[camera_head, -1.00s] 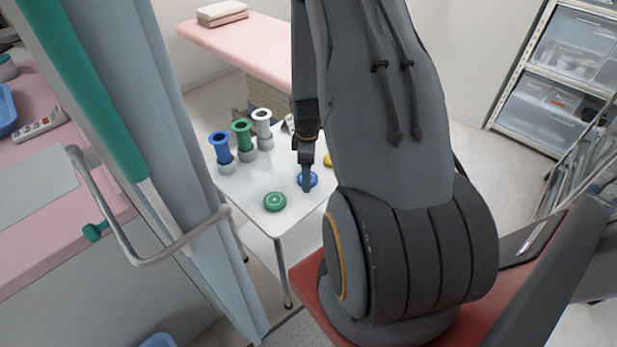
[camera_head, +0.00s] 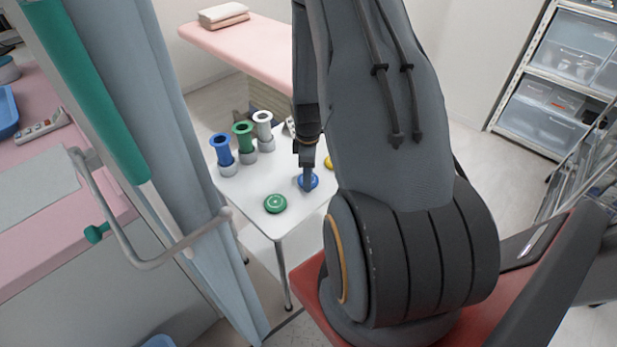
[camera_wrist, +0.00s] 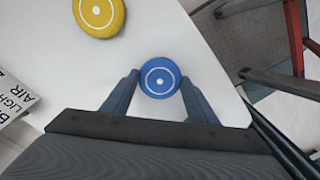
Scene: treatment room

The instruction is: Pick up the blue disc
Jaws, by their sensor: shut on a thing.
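The blue disc (camera_wrist: 160,77) has a white ring and dot on top and is on or just above the white table (camera_head: 250,192); I cannot tell which. My gripper (camera_wrist: 158,92) is shut on it, one finger on each side of its rim. In the head view the blue disc (camera_head: 312,181) is partly hidden behind my gripper (camera_head: 307,184), which points down onto it.
A green disc (camera_head: 275,203) lies left of the blue one, and a yellow disc (camera_wrist: 99,14) lies close by. Blue (camera_head: 221,149), green (camera_head: 243,137) and white (camera_head: 263,125) spools stand at the table's back left. A curtain (camera_head: 180,130) hangs at left.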

